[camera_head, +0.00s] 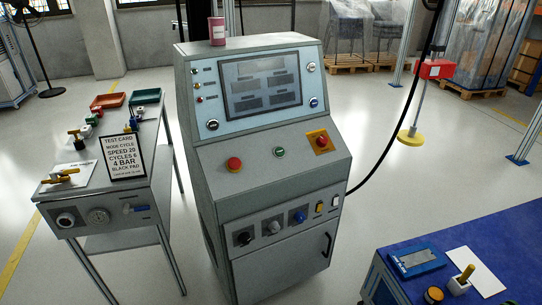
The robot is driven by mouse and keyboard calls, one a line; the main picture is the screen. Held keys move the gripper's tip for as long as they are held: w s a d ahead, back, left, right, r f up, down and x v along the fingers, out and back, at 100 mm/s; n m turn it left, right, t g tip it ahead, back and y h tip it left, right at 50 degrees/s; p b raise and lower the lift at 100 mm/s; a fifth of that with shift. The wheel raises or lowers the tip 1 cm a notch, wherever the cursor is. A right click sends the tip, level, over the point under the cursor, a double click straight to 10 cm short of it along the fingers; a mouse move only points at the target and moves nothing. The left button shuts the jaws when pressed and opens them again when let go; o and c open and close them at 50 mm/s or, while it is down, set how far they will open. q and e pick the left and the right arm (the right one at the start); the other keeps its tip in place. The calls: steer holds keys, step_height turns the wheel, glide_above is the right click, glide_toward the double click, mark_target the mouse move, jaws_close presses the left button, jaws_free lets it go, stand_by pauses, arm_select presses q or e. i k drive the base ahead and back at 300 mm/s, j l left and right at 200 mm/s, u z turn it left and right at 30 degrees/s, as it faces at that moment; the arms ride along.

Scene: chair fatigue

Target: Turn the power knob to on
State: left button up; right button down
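A grey control console (275,190) stands in the middle of the head view. Its lower front panel carries a row of rotary knobs: a black knob (244,238) at the left, a grey knob (273,227) in the middle and a blue knob (299,217) at the right. The labels are too small to read, so I cannot tell which one is the power knob or how it is set. The display (262,85) looks dim grey. Neither of my grippers is in view.
Red emergency buttons (234,164) sit on the console's sloped panel. A side table (105,215) with valves and a test card (124,156) stands at the left. A blue-topped bench (500,235) is at the lower right. A black cable hangs at the console's right.

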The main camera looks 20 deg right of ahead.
mark_target(322, 141)
steer(key=z, duration=1.65)
steer(key=i+l, duration=0.35)
steer(key=i+z, duration=0.05)
steer(key=i, duration=0.05)
